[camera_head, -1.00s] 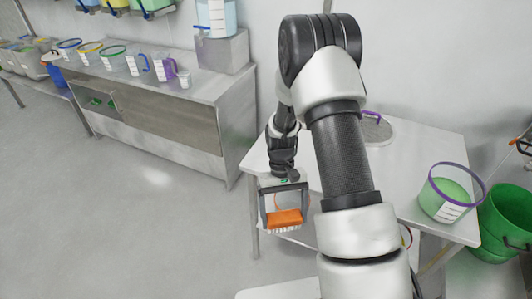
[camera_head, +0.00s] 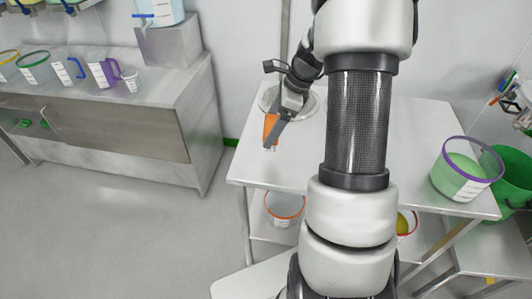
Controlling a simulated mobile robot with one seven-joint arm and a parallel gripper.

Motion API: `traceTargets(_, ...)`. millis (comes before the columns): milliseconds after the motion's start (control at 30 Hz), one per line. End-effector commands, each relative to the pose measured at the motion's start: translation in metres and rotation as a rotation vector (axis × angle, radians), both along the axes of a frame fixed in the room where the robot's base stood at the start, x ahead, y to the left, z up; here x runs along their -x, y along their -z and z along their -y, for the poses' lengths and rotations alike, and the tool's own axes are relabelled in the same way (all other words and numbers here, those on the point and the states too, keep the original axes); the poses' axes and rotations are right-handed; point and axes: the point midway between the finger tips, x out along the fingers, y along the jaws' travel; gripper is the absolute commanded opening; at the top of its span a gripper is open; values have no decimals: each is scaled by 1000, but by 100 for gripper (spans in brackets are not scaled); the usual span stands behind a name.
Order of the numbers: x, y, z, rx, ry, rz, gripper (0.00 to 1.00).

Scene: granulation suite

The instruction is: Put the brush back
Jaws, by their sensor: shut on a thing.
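The brush (camera_head: 270,127) shows as an orange block with a little of its pale bristles below. My gripper (camera_head: 273,136) is shut on it and holds it over the left part of the white table (camera_head: 430,125). One finger hides part of the brush. I cannot tell how far above the tabletop it is. Behind my gripper, a round clear lid or dish (camera_head: 312,104) lies on the table, partly hidden by my arm.
A clear tub with a purple rim and green contents (camera_head: 466,170) stands at the table's right. A green bucket (camera_head: 510,180) is beyond. An orange-rimmed tub (camera_head: 284,205) sits on the lower shelf. A long bench (camera_head: 130,130) with jugs stands left. My arm hides the table's middle.

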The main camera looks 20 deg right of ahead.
Motion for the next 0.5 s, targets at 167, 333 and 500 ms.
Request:
traceTargets(167,-2,4,10,-1,117,-4,68)
traceTargets(333,-2,36,10,-3,122,-7,68)
traceTargets(500,-3,54,10,0,118,-3,68)
